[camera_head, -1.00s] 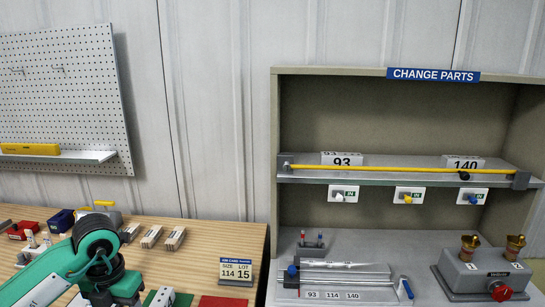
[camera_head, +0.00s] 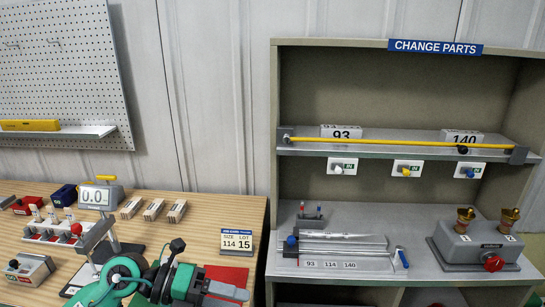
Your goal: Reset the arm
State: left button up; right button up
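My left arm, green and black, comes in at the bottom left of the head view, low over the wooden bench. Its gripper (camera_head: 228,291) points right, with a grey finger part in front of a red mat; whether the fingers are apart or together is not clear. I see nothing held in it. My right arm and gripper are out of view.
The bench (camera_head: 190,232) carries a display reading 0.0 (camera_head: 95,197), a grey switch rack (camera_head: 55,230), several small blocks (camera_head: 152,210) and a size card (camera_head: 236,241). The change-parts cabinet (camera_head: 400,48) stands at right, with a yellow rod (camera_head: 400,144) along its shelf.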

pick_arm(q)
notch_tip(320, 180, up, 5)
jog(key=d+n+t+h, duration=0.2)
jog(key=n+h, duration=0.1)
jog(key=h, duration=0.2)
jog(key=w+a+r+n+t+y, duration=0.1)
jog(key=w+a+n+t+y, duration=0.2)
jog(key=n+t, duration=0.6)
jog(key=w+a+r+n+t+y, duration=0.1)
jog(key=w+a+n+t+y, duration=0.2)
jog(key=n+t, duration=0.55)
jog(key=s+a+f+n+g+y, duration=0.35)
jog(key=a+f+n+y, duration=0.75)
jog(key=f+n+y, duration=0.4)
jog(key=s+f+n+g+h, duration=0.2)
jog(key=s+f+g, duration=1.1)
jog(key=s+f, duration=0.6)
notch_tip(320, 180, down, 26)
jog(key=s, duration=0.1)
jog(key=s+a+f+g, duration=0.2)
jog(key=s+a+f, duration=0.1)
jog(key=s+f, duration=1.7)
notch_tip(320, 180, down, 2)
jog(key=shift+a+f+m, duration=0.15)
jog(key=shift+f+m, duration=0.1)
jog(key=shift+m, duration=0.2)
